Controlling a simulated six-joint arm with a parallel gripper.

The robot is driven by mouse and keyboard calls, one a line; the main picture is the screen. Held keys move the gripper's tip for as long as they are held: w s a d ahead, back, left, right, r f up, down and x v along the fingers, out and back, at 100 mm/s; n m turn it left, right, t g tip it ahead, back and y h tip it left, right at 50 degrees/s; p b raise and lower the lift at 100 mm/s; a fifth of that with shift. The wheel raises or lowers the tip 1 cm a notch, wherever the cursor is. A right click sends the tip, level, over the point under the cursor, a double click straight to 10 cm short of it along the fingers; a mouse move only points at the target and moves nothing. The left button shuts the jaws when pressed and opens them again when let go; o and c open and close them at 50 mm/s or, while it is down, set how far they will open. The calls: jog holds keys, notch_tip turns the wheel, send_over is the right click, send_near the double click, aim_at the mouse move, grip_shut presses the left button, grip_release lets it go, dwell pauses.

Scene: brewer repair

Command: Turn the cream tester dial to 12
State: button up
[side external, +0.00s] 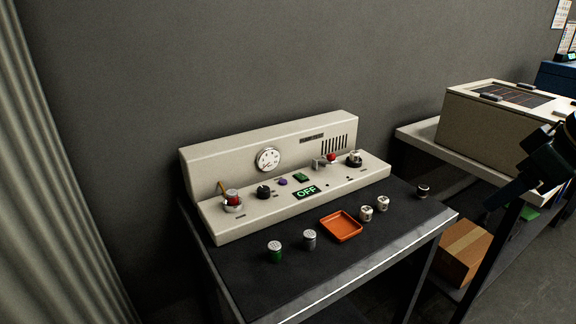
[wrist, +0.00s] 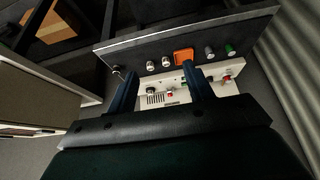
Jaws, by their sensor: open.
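The cream tester (side external: 225,222) sits on a dark bench, its raised back against the wall side. A round white gauge (side external: 268,158) is on its back panel; its reading is too small to tell. A black dial knob (side external: 263,191) is on the sloped front; its setting is unreadable. A green display (side external: 306,191) reads OFF. My gripper (wrist: 160,70) is open and empty, its two dark blue fingers spread in the wrist view. The tester (wrist: 180,88) shows beyond them, partly hidden. In the side view my gripper is at the right edge, well away from the tester.
An orange tray (side external: 341,226) and several small canisters, including a green one (side external: 275,252), stand on the bench (side external: 250,280) before the tester. A red-topped part (side external: 233,199) is at the tester's left end. A cream box (side external: 490,125) stands on a shelf at right.

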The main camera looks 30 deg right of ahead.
jog(key=w+a+r, duration=0.2)
jog(key=w+r, duration=0.2)
jog(key=w, duration=0.8)
jog(key=m+g, duration=0.1)
jog(key=m, duration=0.1)
send_over(264, 189)
jog(key=s, duration=0.6)
notch_tip(264, 189, down, 9)
jog(key=shift+w+a, duration=0.2)
jog(key=shift+a, duration=0.05)
jog(key=x, duration=1.3)
jog(key=shift+d+f, duration=0.25)
jog(key=shift+f, duration=0.1)
jog(key=c, duration=1)
